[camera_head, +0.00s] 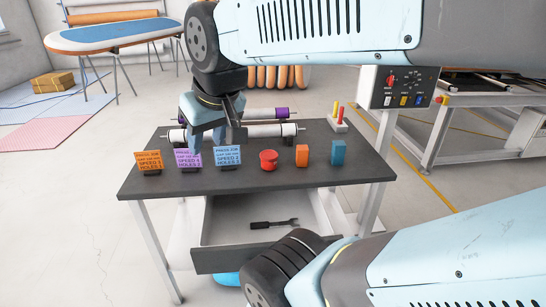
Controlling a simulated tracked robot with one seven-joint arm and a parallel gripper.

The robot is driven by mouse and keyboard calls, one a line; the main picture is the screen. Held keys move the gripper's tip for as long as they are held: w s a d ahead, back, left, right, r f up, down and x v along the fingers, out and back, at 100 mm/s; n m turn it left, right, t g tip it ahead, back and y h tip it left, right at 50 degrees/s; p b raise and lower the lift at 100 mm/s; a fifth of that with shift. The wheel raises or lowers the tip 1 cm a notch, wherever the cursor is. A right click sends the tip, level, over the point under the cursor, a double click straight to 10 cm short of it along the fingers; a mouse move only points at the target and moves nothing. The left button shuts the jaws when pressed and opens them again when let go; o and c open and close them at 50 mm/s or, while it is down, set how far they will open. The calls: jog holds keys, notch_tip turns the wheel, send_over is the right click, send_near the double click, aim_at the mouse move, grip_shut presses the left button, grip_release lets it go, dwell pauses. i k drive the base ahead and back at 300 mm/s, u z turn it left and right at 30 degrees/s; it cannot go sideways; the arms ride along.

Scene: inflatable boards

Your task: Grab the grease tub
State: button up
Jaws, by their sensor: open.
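A small round red tub (268,161), which looks like the grease tub, stands upright on the dark table (365,172), near the middle of its front half. My gripper (214,143) hangs over the left part of the table, left of and behind the tub, pointing down. Its fingers are apart, and I see nothing held between them. The fingertips are partly lost against the signs and a roller, so their exact height above the table is hard to tell. The gripper is clear of the tub.
Orange (149,161), purple (188,159) and blue (228,156) signs stand left of the tub. An orange block (302,156) and a blue block (338,152) stand right. A white roller (268,130) lies behind. Below, an open drawer (225,226) holds a wrench (274,224).

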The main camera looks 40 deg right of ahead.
aim_at(268, 158)
jog(key=z, duration=0.55)
jog(key=i, duration=0.2)
jog(key=z, duration=2.45)
jog(key=k, duration=1.85)
jog(key=u, duration=0.75)
jog(key=i, duration=0.95)
jog(key=z, duration=0.05)
